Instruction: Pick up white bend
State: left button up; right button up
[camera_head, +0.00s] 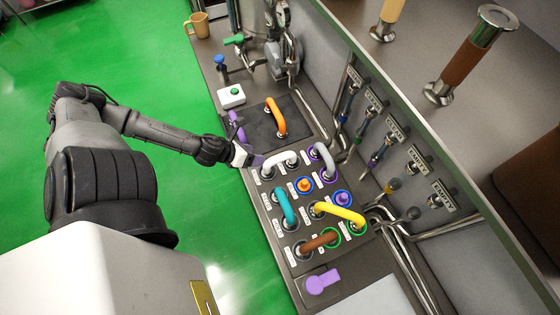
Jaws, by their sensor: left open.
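The white bend (279,159) is a short curved pipe at the upper left of the port panel (266,214), with its ends at two ports. My left gripper (256,160) is just left of the white bend, at the panel's left edge. It is open and looks empty. It is small in the view, so I cannot tell whether it touches the bend. My right gripper is not in view.
Near the white bend are a grey-lavender bend (326,158), a teal bend (286,206), a yellow bend (338,212) and a brown bend (318,242). An orange bend (276,117) and a purple bend (236,126) are at the dark mat (294,128). Pipes run along the wall.

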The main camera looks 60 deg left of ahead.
aim_at(275, 157)
pick_arm(q)
jog(key=w+f+m, duration=0.1)
jog(key=w+f+m+b, duration=0.1)
jog(key=w, duration=0.1)
jog(key=w+f+m+h+b, duration=0.1)
jog(key=f, duration=0.1)
jog(key=shift+w+a+m, duration=0.15)
jog(key=shift+a+m, duration=0.1)
jog(key=shift+m, duration=0.15)
jog(key=shift+x, duration=1.5)
jog(key=shift+s+a+f+x, duration=0.1)
jog(key=shift+f+x, duration=0.05)
jog(key=shift+x, duration=0.75)
jog(key=shift+s+a+f+x, duration=0.1)
jog(key=shift+x, duration=0.75)
jog(key=shift+s+f+x, duration=0.1)
jog(key=shift+f+x, duration=0.05)
jog(key=shift+x, duration=0.75)
jog(key=shift+c, duration=0.3)
jog(key=c, duration=0.4)
grip_shut()
